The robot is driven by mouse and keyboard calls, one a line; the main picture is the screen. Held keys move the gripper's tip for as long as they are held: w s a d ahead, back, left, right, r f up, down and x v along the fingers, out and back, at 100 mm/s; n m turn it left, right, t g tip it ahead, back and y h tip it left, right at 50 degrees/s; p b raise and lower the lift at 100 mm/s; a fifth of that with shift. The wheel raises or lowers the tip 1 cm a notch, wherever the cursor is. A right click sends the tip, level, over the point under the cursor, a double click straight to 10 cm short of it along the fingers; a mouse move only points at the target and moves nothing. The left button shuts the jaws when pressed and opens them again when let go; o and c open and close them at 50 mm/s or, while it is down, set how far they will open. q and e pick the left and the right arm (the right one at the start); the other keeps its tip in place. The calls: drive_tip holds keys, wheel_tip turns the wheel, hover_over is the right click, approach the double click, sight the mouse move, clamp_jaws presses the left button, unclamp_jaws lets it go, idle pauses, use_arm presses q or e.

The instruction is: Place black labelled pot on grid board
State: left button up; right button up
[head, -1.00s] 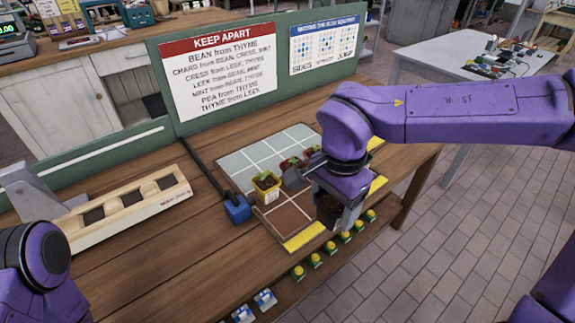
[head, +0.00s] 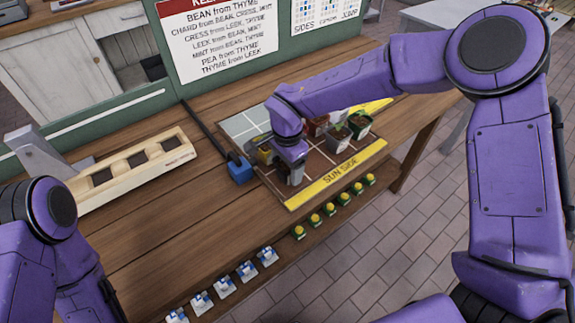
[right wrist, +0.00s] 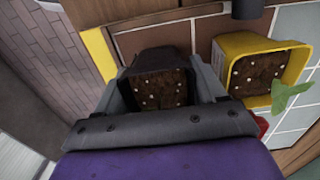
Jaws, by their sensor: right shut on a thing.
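My right gripper (head: 291,179) is low over the front left corner of the grid board (head: 310,172). It is shut on a black pot with brown soil, seen best in the right wrist view (right wrist: 160,82). In the head view the gripper mostly hides this pot, and its label cannot be made out. The pot is over the brown tiles beside the yellow "SUN SIDE" strip (head: 340,174); I cannot tell whether it touches the board. My left arm shows at lower left, but its gripper is out of view.
A yellow pot (right wrist: 262,70) with a green leaf stands close beside the held pot. A red pot (head: 317,125), a grey pot (head: 338,139) and a green pot (head: 360,123) stand farther right. A wooden tray (head: 125,172) lies farther left.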

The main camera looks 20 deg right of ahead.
drive_tip(key=shift+s, duration=0.15)
drive_tip(key=o, duration=0.8)
drive_tip(key=shift+f, duration=0.1)
wheel_tip(320, 180, up, 12)
drive_tip(key=shift+r, duration=0.2)
